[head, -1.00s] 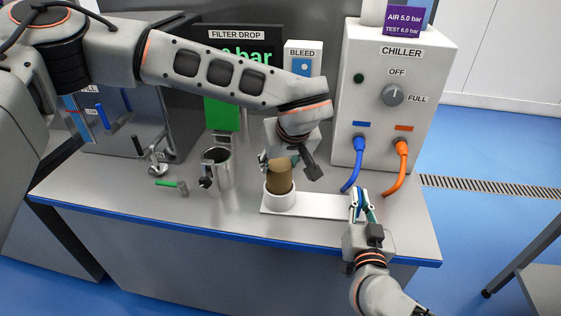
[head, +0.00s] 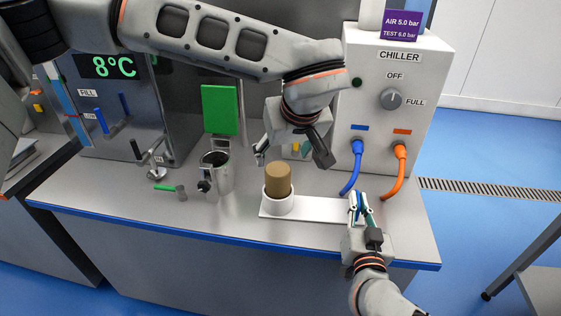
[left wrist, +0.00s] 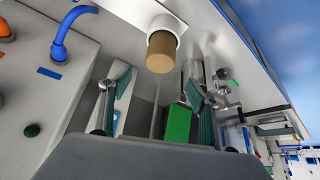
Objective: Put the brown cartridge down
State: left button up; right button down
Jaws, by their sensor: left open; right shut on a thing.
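The brown cartridge (head: 278,177) stands upright in a white cup-like holder (head: 279,205) at the left end of a white strip. Its lower part is hidden inside the holder. My left gripper (head: 292,156) is open and empty, above and behind the cartridge, apart from it. In the left wrist view the cartridge (left wrist: 160,54) in its white holder (left wrist: 166,25) lies beyond the spread green fingers, with nothing between them. My right gripper (head: 361,203) is shut on a small blue thing, mostly hidden by the fingers, near the strip's right end.
A metal pitcher (head: 217,178) and a green-handled tool (head: 170,189) stand left of the holder. The chiller (head: 393,115) with blue (head: 353,168) and orange (head: 397,169) hoses stands at the back right. The bench front (head: 150,222) is clear.

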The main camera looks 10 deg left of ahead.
pick_arm(q)
jog(key=shift+v, duration=2.2)
pick_arm(e)
jog(key=c, duration=2)
grip_release()
jog(key=shift+c, duration=0.2)
jog(key=s+d, duration=0.1)
jog(key=s, duration=1.1)
